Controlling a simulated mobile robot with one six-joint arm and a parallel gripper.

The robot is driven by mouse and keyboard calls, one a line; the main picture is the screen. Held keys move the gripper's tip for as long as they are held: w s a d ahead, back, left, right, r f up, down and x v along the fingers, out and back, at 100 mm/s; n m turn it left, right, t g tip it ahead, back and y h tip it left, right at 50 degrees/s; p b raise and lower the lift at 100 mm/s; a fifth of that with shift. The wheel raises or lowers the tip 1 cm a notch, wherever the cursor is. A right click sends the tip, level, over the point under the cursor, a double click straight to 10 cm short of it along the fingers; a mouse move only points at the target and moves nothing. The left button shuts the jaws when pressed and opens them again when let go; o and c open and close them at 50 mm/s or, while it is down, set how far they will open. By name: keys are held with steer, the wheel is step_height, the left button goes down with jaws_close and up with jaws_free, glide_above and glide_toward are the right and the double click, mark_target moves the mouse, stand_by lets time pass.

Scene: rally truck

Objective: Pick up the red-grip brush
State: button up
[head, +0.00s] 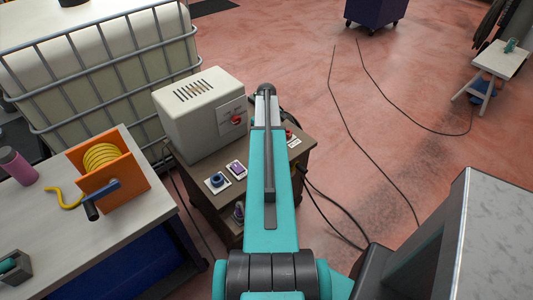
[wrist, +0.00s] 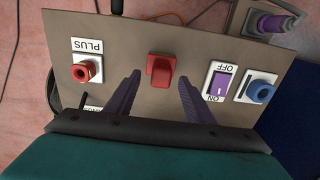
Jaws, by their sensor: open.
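No brush is recognisable in either view, and my arm covers part of the head view. My gripper (wrist: 160,84) is open, its two purple fingers pointing at the brown control panel (wrist: 125,40) in the wrist view. A red block-like piece (wrist: 162,68) stands on the panel between and just beyond the fingertips. I cannot tell whether it is a control or a grip. The fingers do not visibly hold it. In the head view my gripper is hidden behind my teal arm.
The panel bears a red PLUS socket (wrist: 83,72), a purple ON/OFF switch (wrist: 219,84) and a blue socket (wrist: 260,91). In the head view, a grey box (head: 200,115) stands behind the panel, a workbench (head: 130,215) with an orange reel (head: 112,172) at left. Cables cross the floor.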

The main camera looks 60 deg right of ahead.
steer(key=shift+f, duration=0.1)
steer(key=shift+a+f+p, duration=0.1)
steer(key=shift+f+p, duration=0.75)
steer(key=shift+f, duration=0.3)
steer(key=shift+f+p, duration=0.35)
steer(key=shift+f, duration=1)
steer(key=c, duration=1.1)
steer(key=shift+r, duration=0.2)
